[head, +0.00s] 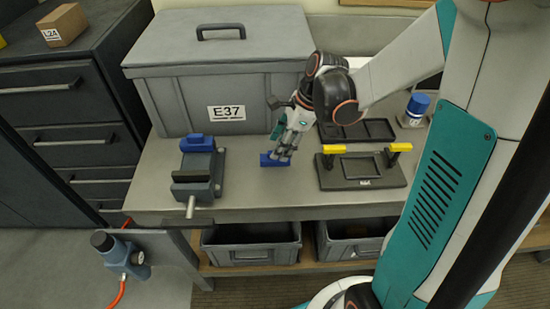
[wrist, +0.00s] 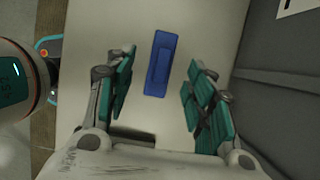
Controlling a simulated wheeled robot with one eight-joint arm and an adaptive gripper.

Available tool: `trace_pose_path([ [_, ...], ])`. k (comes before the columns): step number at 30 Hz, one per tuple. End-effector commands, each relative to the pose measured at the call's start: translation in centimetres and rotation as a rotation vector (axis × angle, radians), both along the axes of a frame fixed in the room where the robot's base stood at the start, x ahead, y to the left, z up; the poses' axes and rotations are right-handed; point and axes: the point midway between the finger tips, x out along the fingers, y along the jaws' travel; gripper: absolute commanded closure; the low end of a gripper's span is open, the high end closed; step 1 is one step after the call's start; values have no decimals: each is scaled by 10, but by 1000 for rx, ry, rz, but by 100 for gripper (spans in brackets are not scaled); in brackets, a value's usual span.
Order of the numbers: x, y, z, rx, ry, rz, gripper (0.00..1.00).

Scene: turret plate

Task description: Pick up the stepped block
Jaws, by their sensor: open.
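A blue stepped block (wrist: 160,63) lies on the grey workbench, between and a little beyond the fingertips in the wrist view. In the head view the blue block (head: 270,160) sits on the bench in front of the grey case, partly hidden by my fingers. My gripper (head: 286,148) points down over it from above. In the wrist view my gripper (wrist: 160,82) is open, with teal-padded fingers apart on either side of the block and nothing held. Whether the fingertips are at block height I cannot tell.
A large grey case (head: 220,95) labelled E37 stands behind the block. A vise (head: 196,172) with a blue piece on top stands left. A black fixture (head: 345,182) with yellow clamps and a dark tray (head: 340,132) stand right. Bare bench lies in front.

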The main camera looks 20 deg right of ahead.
Motion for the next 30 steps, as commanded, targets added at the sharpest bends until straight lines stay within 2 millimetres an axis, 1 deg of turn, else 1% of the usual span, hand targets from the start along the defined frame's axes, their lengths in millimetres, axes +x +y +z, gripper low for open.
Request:
trace_pose_path([
  [6, 6, 9, -31, 0, 0, 2, 51],
  [9, 8, 14, -42, 0, 1, 1, 51],
  [12, 8, 15, -45, 0, 0, 1, 51],
  [17, 8, 15, -44, 0, 0, 1, 51],
  [20, 8, 15, -44, 0, 0, 0, 71],
  [21, 8, 15, -44, 0, 0, 0, 80],
  [23, 8, 15, -44, 0, 0, 0, 94],
  [24, 8, 15, -44, 0, 0, 0, 98],
  [30, 8, 15, -44, 0, 0, 0, 98],
])
